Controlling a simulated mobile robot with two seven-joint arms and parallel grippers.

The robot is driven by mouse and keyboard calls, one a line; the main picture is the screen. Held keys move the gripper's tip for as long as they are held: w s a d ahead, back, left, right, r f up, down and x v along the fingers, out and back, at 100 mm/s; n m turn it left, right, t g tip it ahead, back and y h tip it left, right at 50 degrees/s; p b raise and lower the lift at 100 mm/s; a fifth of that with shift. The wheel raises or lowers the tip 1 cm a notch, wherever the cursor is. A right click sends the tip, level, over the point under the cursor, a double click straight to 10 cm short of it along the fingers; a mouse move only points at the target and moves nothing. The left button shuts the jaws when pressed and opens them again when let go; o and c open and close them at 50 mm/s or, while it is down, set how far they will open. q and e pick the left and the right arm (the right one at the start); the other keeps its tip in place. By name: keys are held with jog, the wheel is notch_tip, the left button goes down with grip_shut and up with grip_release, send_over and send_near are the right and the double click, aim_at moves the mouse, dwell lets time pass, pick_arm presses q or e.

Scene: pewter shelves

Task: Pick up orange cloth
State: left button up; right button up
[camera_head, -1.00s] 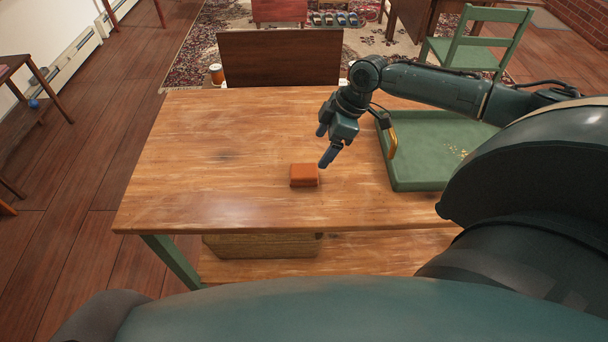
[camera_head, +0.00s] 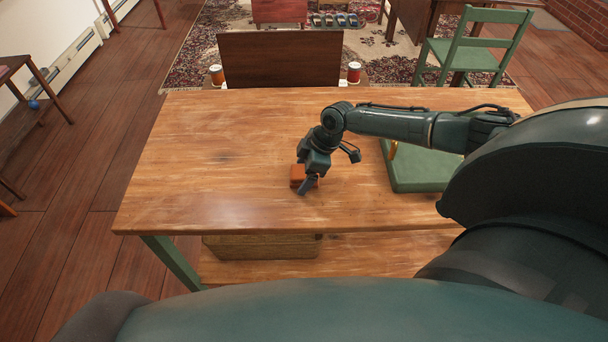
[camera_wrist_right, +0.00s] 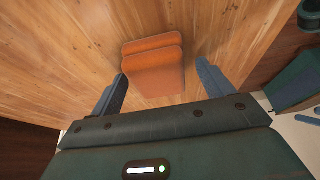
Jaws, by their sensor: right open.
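The orange cloth (camera_head: 297,173) is a small folded block on the wooden table, partly hidden behind my right gripper in the head view. In the right wrist view the cloth (camera_wrist_right: 153,65) lies ahead of and partly between the two fingers. My right gripper (camera_head: 308,187) is open and pointed down at the cloth. Its fingers (camera_wrist_right: 161,82) stand apart on either side, with a gap to the cloth visible on both sides. My left gripper is not in view.
The wooden table (camera_head: 220,150) is clear left of the cloth. A green tray (camera_head: 420,178) lies to the right, partly under my right arm. A dark board (camera_head: 280,60) stands behind the far edge, with small jars (camera_head: 354,72) beside it.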

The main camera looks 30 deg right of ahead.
jog(key=shift+c, duration=0.4)
jog(key=c, duration=1)
notch_tip(320, 180, up, 10)
jog(key=shift+r, duration=0.1)
